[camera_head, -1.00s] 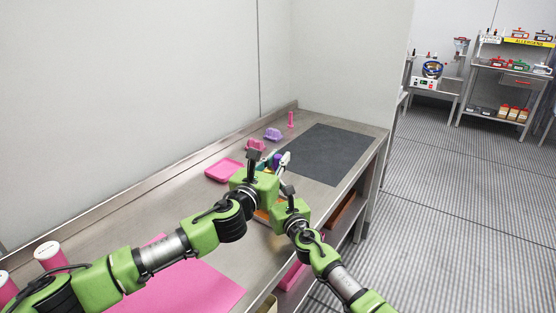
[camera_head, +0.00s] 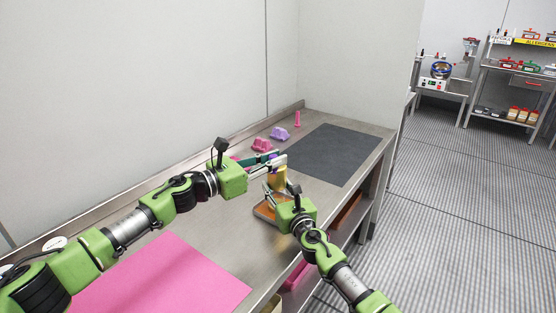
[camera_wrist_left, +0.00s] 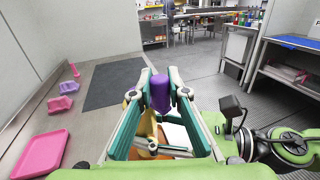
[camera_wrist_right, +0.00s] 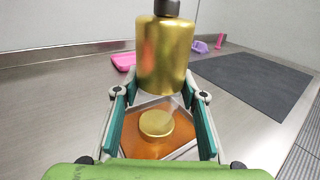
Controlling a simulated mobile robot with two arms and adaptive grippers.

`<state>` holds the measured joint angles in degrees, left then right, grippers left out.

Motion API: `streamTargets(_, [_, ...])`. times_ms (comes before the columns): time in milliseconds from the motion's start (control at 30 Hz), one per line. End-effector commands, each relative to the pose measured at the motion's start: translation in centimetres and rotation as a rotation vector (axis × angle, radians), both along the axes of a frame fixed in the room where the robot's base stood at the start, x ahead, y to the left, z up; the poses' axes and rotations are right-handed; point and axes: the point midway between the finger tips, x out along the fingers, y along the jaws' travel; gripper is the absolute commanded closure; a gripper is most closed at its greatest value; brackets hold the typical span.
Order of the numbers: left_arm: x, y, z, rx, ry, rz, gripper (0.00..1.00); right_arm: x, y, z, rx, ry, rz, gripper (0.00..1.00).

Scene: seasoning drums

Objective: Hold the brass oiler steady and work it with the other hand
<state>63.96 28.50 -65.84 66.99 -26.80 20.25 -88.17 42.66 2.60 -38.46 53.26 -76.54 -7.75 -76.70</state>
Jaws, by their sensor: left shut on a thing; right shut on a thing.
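The brass oiler (camera_head: 278,180) stands upright at the worktop's front edge, above a shallow tray of orange (camera_head: 262,213). In the right wrist view its gold body (camera_wrist_right: 165,55) has a dark neck on top. My left gripper (camera_head: 280,158) reaches over from the left and is shut on a purple cylindrical piece (camera_wrist_left: 160,92) above the brass. The join between purple piece and oiler is hidden. A round gold piece (camera_wrist_right: 157,124) shows over the orange tray, between the right fingers.
A pink tray (camera_wrist_left: 42,155), a pink block (camera_head: 262,144), a purple block (camera_head: 279,133) and a pink upright piece (camera_head: 297,119) stand toward the back wall. A dark mat (camera_head: 335,155) lies clear on the right. A pink sheet (camera_head: 165,280) covers the near left.

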Motion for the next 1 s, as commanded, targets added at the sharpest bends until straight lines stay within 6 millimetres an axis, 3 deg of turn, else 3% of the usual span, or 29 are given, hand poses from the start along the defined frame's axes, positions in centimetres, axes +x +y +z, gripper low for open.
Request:
streamTargets(500, [0.9,1.7,0.2,0.005,-0.005,-0.203,1.0,-0.1,0.3,-0.1,-0.003,0.0,0.006,0.93])
streamTargets(1000, [0.7,2.0,-0.1,0.003,-0.001,-0.272,1.0,-0.2,0.3,-0.1,-0.001,0.001,0.006,0.93])
